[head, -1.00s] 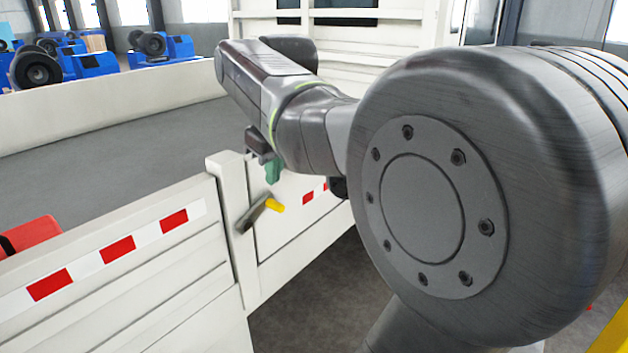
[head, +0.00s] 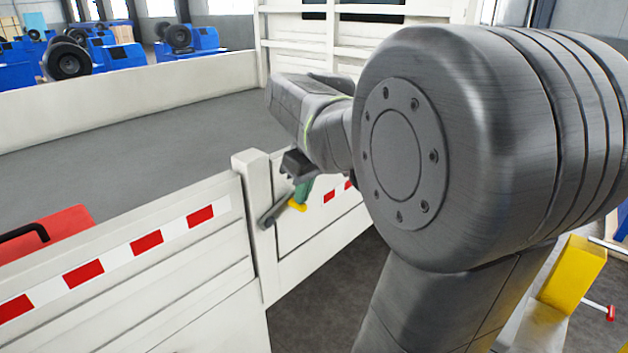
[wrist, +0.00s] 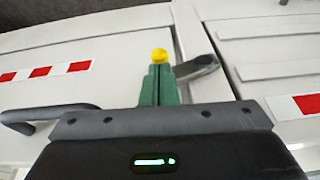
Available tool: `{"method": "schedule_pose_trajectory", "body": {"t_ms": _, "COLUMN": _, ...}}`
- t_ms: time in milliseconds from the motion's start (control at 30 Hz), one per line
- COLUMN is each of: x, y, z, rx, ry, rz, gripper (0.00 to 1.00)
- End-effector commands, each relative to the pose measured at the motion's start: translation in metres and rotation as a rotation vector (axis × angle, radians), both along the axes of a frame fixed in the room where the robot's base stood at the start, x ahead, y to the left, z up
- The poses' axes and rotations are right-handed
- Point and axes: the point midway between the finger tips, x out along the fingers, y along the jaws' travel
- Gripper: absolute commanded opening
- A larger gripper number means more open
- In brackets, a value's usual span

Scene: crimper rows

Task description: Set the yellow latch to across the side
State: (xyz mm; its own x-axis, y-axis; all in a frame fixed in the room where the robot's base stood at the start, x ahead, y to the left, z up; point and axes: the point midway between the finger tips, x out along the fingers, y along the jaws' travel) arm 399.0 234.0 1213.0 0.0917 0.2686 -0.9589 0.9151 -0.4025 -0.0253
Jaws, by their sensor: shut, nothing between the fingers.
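The latch is a dark grey lever (head: 273,215) with a yellow tip (head: 298,206), on the white side beside the post. It lies at a slant, its yellow end up and to the right in the head view. In the wrist view the lever (wrist: 197,68) runs right from the yellow tip (wrist: 159,56). My gripper (head: 302,192) has green fingers, shut and empty, at the yellow end. In the wrist view the fingertips (wrist: 160,68) overlap the lower part of the yellow tip; I cannot tell whether they touch it.
The white post (head: 254,195) stands left of the latch. White side panels (head: 150,270) with red-and-white strips run to either side. A dark bar handle (wrist: 45,117) shows at left in the wrist view. A red case (head: 50,232) is behind the panel; blue machines stand far back.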

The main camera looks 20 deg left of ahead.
Motion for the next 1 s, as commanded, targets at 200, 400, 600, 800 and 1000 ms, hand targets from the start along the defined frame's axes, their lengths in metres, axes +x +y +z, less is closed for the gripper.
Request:
{"method": "schedule_pose_trajectory", "body": {"t_ms": 200, "x": 0.014, "y": -0.006, "z": -0.02, "rx": 0.015, "ry": 0.035, "rz": -0.002, "gripper": 0.0}}
{"method": "schedule_pose_trajectory", "body": {"t_ms": 400, "x": 0.015, "y": -0.006, "z": -0.021, "rx": 0.017, "ry": 0.033, "rz": -0.001, "gripper": 0.0}}
{"method": "schedule_pose_trajectory", "body": {"t_ms": 600, "x": 0.015, "y": -0.006, "z": -0.02, "rx": 0.016, "ry": 0.032, "rz": 0.0, "gripper": 0.0}}
{"method": "schedule_pose_trajectory", "body": {"t_ms": 800, "x": 0.016, "y": -0.006, "z": -0.005, "rx": 0.016, "ry": 0.032, "rz": -0.001, "gripper": 0.0}}
{"method": "schedule_pose_trajectory", "body": {"t_ms": 1000, "x": 0.018, "y": -0.005, "z": 0.024, "rx": 0.017, "ry": 0.032, "rz": -0.005, "gripper": 0.0}}
